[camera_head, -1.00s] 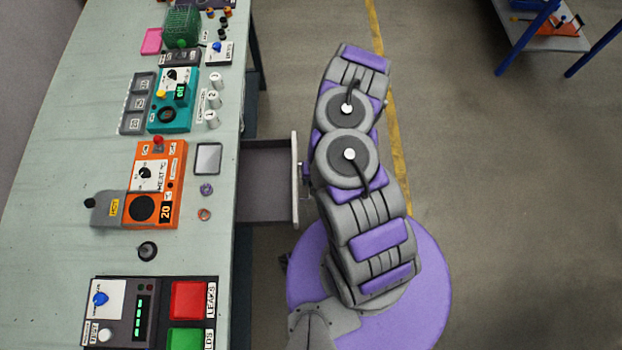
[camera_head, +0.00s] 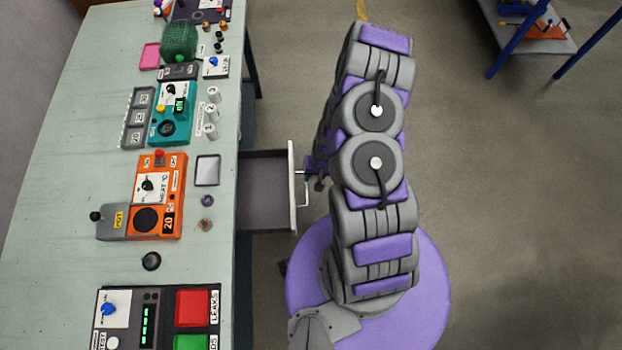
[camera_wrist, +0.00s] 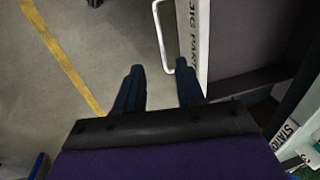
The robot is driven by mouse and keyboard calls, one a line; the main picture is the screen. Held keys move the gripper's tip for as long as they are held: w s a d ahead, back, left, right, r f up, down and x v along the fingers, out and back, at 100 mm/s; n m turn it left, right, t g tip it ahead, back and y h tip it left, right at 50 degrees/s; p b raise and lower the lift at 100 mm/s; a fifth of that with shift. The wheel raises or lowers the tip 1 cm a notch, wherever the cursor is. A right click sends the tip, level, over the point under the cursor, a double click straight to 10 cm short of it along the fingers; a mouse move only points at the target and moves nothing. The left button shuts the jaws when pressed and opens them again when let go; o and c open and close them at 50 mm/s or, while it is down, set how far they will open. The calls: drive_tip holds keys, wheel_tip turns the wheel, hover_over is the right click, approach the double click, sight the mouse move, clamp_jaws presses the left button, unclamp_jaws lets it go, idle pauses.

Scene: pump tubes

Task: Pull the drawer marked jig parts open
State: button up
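The drawer (camera_head: 265,190) stands pulled out from under the bench, its grey inside showing. Its white front (camera_wrist: 198,45) carries lettering reading "JIG PART" in the wrist view, the end cut off. Its pale bar handle (camera_wrist: 162,38) sticks out from that front; it also shows in the head view (camera_head: 307,192). My gripper (camera_wrist: 160,78) is open, with its two dark fingers apart and nothing visible between them. The handle's near end lies just beyond the right fingertip. In the head view my gripper (camera_head: 314,178) is beside the handle, partly hidden by my arm.
The pale green bench (camera_head: 75,200) runs along the left, carrying an orange heater unit (camera_head: 157,197), a teal unit (camera_head: 172,113) and a panel with red and green buttons (camera_head: 160,318). Open floor lies to the right. A blue-legged table (camera_head: 535,35) stands far right.

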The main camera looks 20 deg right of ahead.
drive_tip(key=shift+s+d+r+p, duration=0.1)
drive_tip(key=shift+d+r, duration=0.1)
drive_tip(key=shift+r, duration=0.75)
drive_tip(key=shift+d+r+p, duration=0.1)
drive_tip(key=shift+d+r, duration=0.1)
drive_tip(key=shift+r, duration=0.75)
drive_tip(key=shift+s+d+r+p, duration=0.1)
drive_tip(key=shift+d+r, duration=0.1)
drive_tip(key=shift+r, duration=0.75)
drive_tip(key=shift+w+r, duration=0.1)
drive_tip(key=s+a+r+n+g+b, duration=0.1)
drive_tip(key=a+r+n, duration=0.1)
drive_tip(key=r, duration=0.9)
drive_tip(key=s+a+r+n, duration=0.1)
drive_tip(key=a+r, duration=0.2)
drive_tip(key=r, duration=0.8)
drive_tip(key=s+a+r+n+g+h+b, duration=0.1)
drive_tip(key=s+r+h, duration=0.1)
drive_tip(key=s+r, duration=1.5)
drive_tip(key=shift+s+a+g, duration=0.15)
drive_tip(key=shift+s+g, duration=0.15)
drive_tip(key=shift+s, duration=0.65)
